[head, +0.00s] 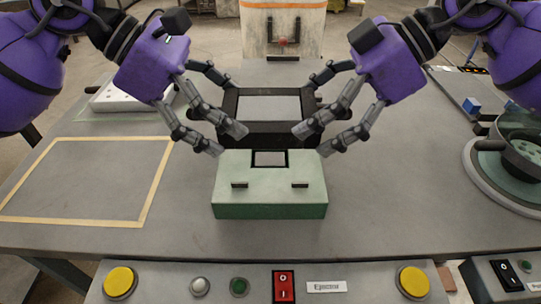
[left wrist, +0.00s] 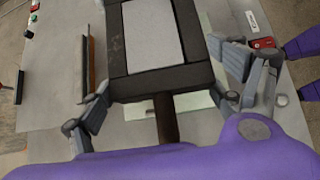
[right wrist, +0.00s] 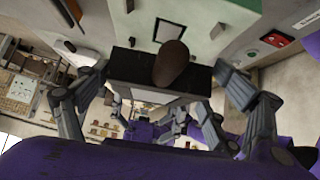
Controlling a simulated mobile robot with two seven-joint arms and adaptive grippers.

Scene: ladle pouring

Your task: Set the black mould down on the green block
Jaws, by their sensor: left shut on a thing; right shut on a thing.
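The black mould (head: 262,134), a dark frame around a pale grey panel, is held level between my two grippers. My left gripper (head: 222,118) is shut on its left handle; the brown handle (left wrist: 166,118) shows in the left wrist view. My right gripper (head: 317,118) is shut on the right handle; its round end (right wrist: 171,64) shows in the right wrist view. The green block (head: 270,209) lies on the table, with a dark-edged rectangle and two small dark bars on top. In the head view the mould's front edge overlaps the block's back edge; I cannot tell the gap.
A taped rectangle (head: 148,193) is empty on the table's left. A dark pan (head: 527,160) stands at the right edge, and a blue cube (head: 472,105) lies behind it. Yellow buttons (head: 120,282) and a red switch (head: 284,286) line the front panel. Bare table flanks the block.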

